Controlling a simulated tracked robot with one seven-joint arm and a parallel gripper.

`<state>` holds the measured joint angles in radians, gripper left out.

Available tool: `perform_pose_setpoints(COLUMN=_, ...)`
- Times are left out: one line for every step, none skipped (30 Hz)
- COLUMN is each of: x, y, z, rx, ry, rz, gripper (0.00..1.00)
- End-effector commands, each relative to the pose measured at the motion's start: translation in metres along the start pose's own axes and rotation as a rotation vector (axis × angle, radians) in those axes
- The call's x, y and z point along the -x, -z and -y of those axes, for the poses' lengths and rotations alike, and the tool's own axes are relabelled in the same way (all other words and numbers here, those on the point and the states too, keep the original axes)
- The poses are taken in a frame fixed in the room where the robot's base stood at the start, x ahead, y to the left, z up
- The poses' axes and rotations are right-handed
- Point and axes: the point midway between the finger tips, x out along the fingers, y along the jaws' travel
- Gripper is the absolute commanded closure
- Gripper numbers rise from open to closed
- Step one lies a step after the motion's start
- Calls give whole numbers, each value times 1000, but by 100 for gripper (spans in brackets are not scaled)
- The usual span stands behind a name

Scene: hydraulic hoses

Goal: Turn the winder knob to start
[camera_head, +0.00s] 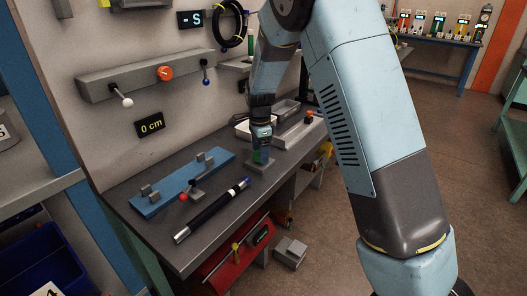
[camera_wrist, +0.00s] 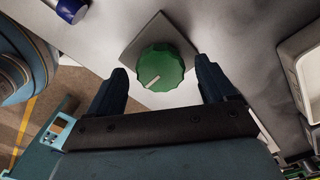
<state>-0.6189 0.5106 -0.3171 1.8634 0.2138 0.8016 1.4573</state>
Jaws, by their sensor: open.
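A green round knob (camera_wrist: 160,68) with a white pointer mark sits on a square grey plate (camera_wrist: 133,45) in the wrist view. The mark points to the lower left. My gripper (camera_wrist: 162,72) is open, with one finger on each side of the green knob; I cannot tell whether they touch it. In the head view my gripper (camera_head: 261,137) points down at the green knob (camera_head: 260,156) on the bench, which it partly hides. No label shows which knob is the winder's.
The grey bench (camera_head: 165,225) holds a blue fixture (camera_head: 180,186), a black hose (camera_head: 212,211) and trays (camera_head: 286,109). A wall panel (camera_head: 130,76) has an orange knob (camera_head: 165,73). A display (camera_head: 149,125) reads "0 cm".

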Motion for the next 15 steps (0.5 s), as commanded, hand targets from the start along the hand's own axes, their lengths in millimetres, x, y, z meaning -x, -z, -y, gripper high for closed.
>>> perform_pose_setpoints(x=3, y=0, z=0, rx=0, ry=2, rz=0, gripper=16)
perform_pose_setpoints(x=6, y=0, z=1, rx=0, ry=3, rz=0, gripper=16)
perform_pose_setpoints(x=10, y=0, z=1, rx=1, ry=3, rz=1, gripper=16)
perform_pose_setpoints(x=14, y=0, z=1, rx=1, ry=3, rz=1, gripper=16)
perform_pose_setpoints(x=18, y=0, z=1, rx=1, ry=3, rz=1, gripper=16)
perform_pose_setpoints(x=25, y=0, z=1, rx=1, ry=4, rz=1, gripper=16)
perform_pose_setpoints(x=30, y=0, z=0, rx=1, ry=4, rz=1, gripper=16)
perform_pose_setpoints(x=36, y=0, z=0, rx=1, ry=3, rz=1, gripper=16)
perform_pose_setpoints(x=44, y=0, z=1, rx=0, ry=5, rz=0, gripper=16)
perform_pose_setpoints(x=51, y=0, z=1, rx=0, ry=5, rz=1, gripper=16)
perform_pose_setpoints(x=57, y=0, z=1, rx=0, ry=5, rz=1, gripper=16)
perform_pose_setpoints(x=64, y=0, z=1, rx=0, ry=4, rz=1, gripper=16)
perform_pose_setpoints(x=70, y=0, z=0, rx=0, ry=3, rz=1, gripper=16)
perform_pose_setpoints(x=77, y=0, z=0, rx=1, ry=4, rz=1, gripper=16)
perform_pose_setpoints(x=84, y=0, z=0, rx=1, ry=4, rz=1, gripper=16)
